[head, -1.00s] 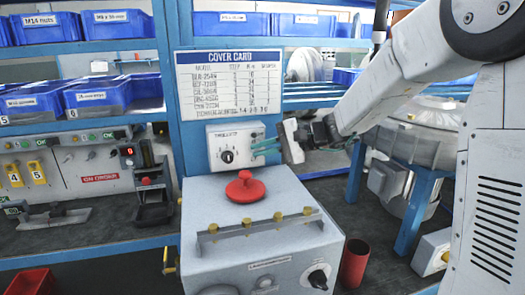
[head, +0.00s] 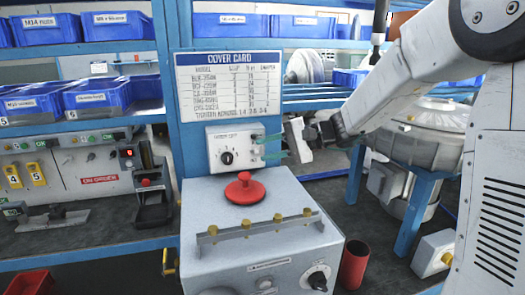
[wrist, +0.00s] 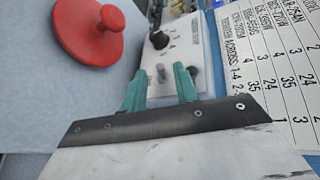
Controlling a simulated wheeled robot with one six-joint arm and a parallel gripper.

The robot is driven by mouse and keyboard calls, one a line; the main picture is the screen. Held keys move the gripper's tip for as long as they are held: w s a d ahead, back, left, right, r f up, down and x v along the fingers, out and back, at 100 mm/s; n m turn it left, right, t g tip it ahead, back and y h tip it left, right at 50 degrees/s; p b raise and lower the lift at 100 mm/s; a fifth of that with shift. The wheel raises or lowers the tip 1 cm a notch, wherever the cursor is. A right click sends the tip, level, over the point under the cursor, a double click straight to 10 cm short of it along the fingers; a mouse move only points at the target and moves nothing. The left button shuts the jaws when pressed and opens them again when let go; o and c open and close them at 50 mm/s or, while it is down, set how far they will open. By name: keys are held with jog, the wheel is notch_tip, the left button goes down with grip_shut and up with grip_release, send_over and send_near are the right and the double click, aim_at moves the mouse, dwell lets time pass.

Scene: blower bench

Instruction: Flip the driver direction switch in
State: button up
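A small white control box (head: 234,147) with a black dial (head: 226,158) is mounted on the blue post below the cover card. In the wrist view the box (wrist: 197,55) shows a black knob (wrist: 160,39) and a small grey switch lever (wrist: 161,74). My gripper (head: 261,148) is at the right side of the box in the head view, its teal fingers pointing left at it. In the wrist view my gripper (wrist: 159,70) is open and empty, with the lever appearing in the gap between the fingertips. I cannot tell whether a finger touches it.
A grey cabinet (head: 225,262) with a red mushroom knob (head: 245,190) and a rail of brass knobs stands below. The red knob (wrist: 88,28) is close left in the wrist view. The cover card (head: 229,85) is above. A red cup (head: 354,264) stands right.

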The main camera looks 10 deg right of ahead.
jog(key=v, duration=0.5)
jog(key=shift+s+d+r, duration=0.15)
jog(key=shift+d, duration=0.15)
jog(key=s+a+f+n+g+h, duration=0.1)
jog(key=s+n+g+h, duration=0.25)
jog(key=s, duration=0.95)
jog(key=s+a+f+n+g+h, duration=0.15)
jog(key=s+h, duration=0.35)
jog(key=s, duration=0.8)
jog(key=s+d+f+n+t+h, duration=0.1)
jog(key=s+d+f+n+h, duration=0.1)
jog(key=s+d+h, duration=0.2)
jog(key=s+d, duration=0.2)
jog(key=s, duration=0.1)
jog(key=shift+s+d+f+h, duration=0.15)
jog(key=shift+s+f+h, duration=0.1)
jog(key=shift+s+h, duration=0.1)
